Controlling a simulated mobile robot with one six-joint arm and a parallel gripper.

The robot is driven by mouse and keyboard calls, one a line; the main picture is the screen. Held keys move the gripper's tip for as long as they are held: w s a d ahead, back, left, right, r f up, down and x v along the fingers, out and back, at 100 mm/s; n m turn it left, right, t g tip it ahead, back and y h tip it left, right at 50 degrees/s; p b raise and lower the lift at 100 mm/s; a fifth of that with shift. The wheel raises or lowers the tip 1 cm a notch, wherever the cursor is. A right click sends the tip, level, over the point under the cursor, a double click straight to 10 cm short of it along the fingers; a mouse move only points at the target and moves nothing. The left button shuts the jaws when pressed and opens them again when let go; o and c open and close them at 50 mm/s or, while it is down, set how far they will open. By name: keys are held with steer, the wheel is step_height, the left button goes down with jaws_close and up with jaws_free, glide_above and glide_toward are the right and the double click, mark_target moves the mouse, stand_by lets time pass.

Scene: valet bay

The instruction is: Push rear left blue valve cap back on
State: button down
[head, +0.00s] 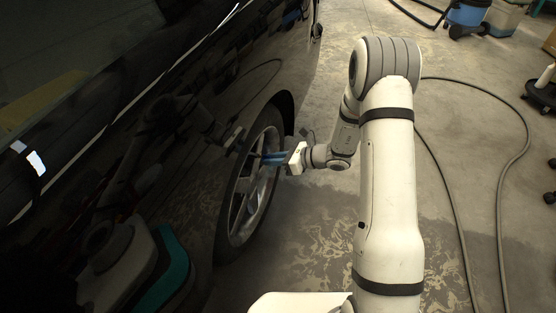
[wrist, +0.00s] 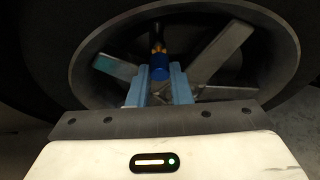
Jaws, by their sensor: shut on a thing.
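The blue valve cap (wrist: 160,73) is between the tips of my gripper's light blue fingers (wrist: 159,84) in the wrist view. My gripper is shut on it. The valve stem (wrist: 157,44), dark with a brass-coloured part, shows directly beyond the cap, in line with it. I cannot tell whether cap and stem touch. The wheel (wrist: 218,56) has silver spokes and fills the background. In the head view my gripper (head: 268,158) reaches left to the wheel (head: 245,210) of the dark car; the cap and stem are too small to make out there.
The glossy black car body (head: 120,130) fills the left of the head view, close to my gripper. A dark hose (head: 498,200) lies on the concrete floor at right. A blue vacuum (head: 467,16) stands at the back right. The floor right of the wheel is mostly clear.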

steer(key=shift+w+a, duration=0.2)
steer(key=shift+a, duration=0.35)
steer(key=c, duration=1.3)
jaws_free()
steer(key=shift+o, duration=0.2)
steer(key=p+v, duration=0.2)
steer(key=v, duration=0.5)
steer(key=shift+d, duration=0.4)
steer(key=shift+s+r, duration=0.1)
steer(key=shift+r, duration=0.1)
